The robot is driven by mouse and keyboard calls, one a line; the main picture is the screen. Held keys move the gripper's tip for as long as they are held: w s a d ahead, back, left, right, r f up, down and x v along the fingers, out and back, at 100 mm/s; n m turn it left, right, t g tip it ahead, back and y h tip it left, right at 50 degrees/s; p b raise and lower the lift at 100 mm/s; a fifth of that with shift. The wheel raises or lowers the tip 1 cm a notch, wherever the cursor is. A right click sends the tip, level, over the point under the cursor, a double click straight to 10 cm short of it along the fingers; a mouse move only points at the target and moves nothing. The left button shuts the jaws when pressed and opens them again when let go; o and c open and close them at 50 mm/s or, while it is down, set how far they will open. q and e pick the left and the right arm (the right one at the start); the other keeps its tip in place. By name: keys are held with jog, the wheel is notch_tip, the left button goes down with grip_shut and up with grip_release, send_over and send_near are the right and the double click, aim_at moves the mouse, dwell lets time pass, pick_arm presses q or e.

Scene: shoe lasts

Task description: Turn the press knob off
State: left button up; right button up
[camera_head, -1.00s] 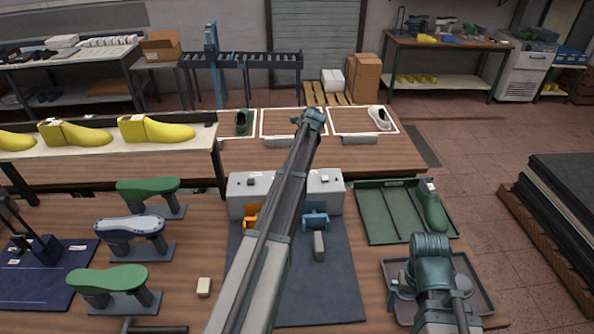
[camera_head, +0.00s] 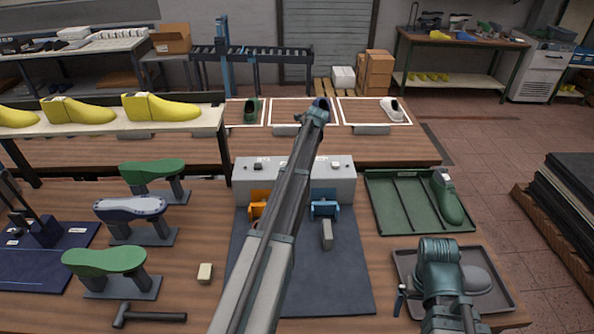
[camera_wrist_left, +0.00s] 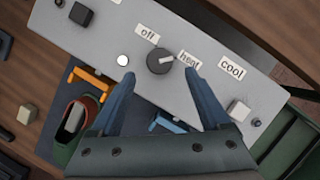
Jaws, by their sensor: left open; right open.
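The press is a grey box (camera_head: 338,180) at the back of the dark mat in the head view, partly covered by my left arm. In the left wrist view its panel (camera_wrist_left: 205,85) has a round dark knob (camera_wrist_left: 160,62) among labels "off", "heat" and "cool". The knob's pale mark points right, towards "heat". My left gripper (camera_wrist_left: 158,82) is open, its fingertips just below the knob on either side; I cannot tell whether they touch it. In the head view the left gripper is hidden.
A dark green shoe (camera_wrist_left: 75,125) shows beside the orange clamp (camera_wrist_left: 92,82); a blue clamp (camera_head: 325,208) is on the right. A green tray (camera_head: 385,215) holds a green shoe last (camera_head: 447,198). A grey tray (camera_head: 503,285) lies in front. A hammer (camera_head: 150,316) lies at lower left.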

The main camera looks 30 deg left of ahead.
pick_arm(q)
jog(key=b+x, duration=0.3)
jog(key=x, duration=0.1)
jog(key=shift+w+a+f, duration=0.1)
jog(key=shift+f, duration=0.2)
jog(key=shift+r, duration=0.1)
jog(key=shift+c, duration=0.3)
grip_shut()
